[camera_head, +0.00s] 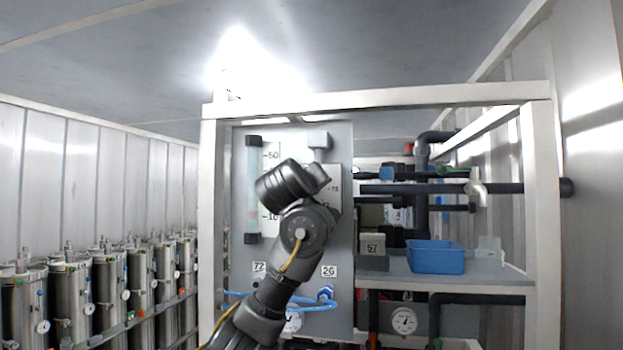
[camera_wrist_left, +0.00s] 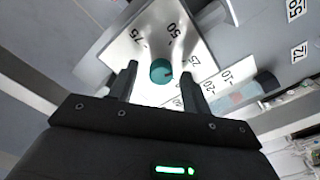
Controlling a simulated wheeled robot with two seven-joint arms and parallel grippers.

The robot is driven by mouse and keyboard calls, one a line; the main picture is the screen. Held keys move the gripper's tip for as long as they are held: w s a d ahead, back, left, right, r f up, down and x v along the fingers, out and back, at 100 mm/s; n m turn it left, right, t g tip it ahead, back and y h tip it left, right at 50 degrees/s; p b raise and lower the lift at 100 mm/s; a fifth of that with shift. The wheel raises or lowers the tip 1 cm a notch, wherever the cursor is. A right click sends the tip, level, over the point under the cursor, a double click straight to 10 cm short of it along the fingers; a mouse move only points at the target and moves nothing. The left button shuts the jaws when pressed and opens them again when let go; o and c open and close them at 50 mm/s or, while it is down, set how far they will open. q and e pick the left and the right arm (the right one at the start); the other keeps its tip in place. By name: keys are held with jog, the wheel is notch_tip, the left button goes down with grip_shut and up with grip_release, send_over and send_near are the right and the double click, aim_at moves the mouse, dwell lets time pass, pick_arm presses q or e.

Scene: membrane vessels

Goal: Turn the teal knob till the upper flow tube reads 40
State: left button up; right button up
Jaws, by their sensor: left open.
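The teal knob (camera_wrist_left: 161,70) shows in the left wrist view on a pale plate (camera_wrist_left: 150,92) marked with numbers including 75 and 50. A dark mark on the knob points to the picture's right. My left gripper (camera_wrist_left: 158,72) is open, with one finger on each side of the knob; I cannot tell whether they touch it. In the head view my left wrist covers the knob. A clear flow tube (camera_head: 254,185) with dark end caps stands upright on the grey panel, its scale showing 50 high and 10 low. A faint reddish patch sits near the 10.
The panel (camera_head: 340,290) carries labels 72 and 26 and a blue hose (camera_head: 318,306). A white frame (camera_head: 209,230) surrounds it. A blue bin (camera_head: 435,257) stands on a shelf at right, under dark pipes. Steel vessels (camera_head: 70,300) line the left.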

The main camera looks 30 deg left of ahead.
pick_arm(q)
jog(key=shift+w+a, duration=0.1)
jog(key=shift+c, duration=0.3)
jog(key=c, duration=0.9)
jog(key=shift+f+n+b, duration=0.2)
jog(key=shift+n+b, duration=5.8)
jog(key=shift+n, duration=1)
jog(key=shift+c, duration=0.2)
jog(key=shift+w+n, duration=0.1)
jog(key=shift+n, duration=0.2)
jog(key=o, duration=1)
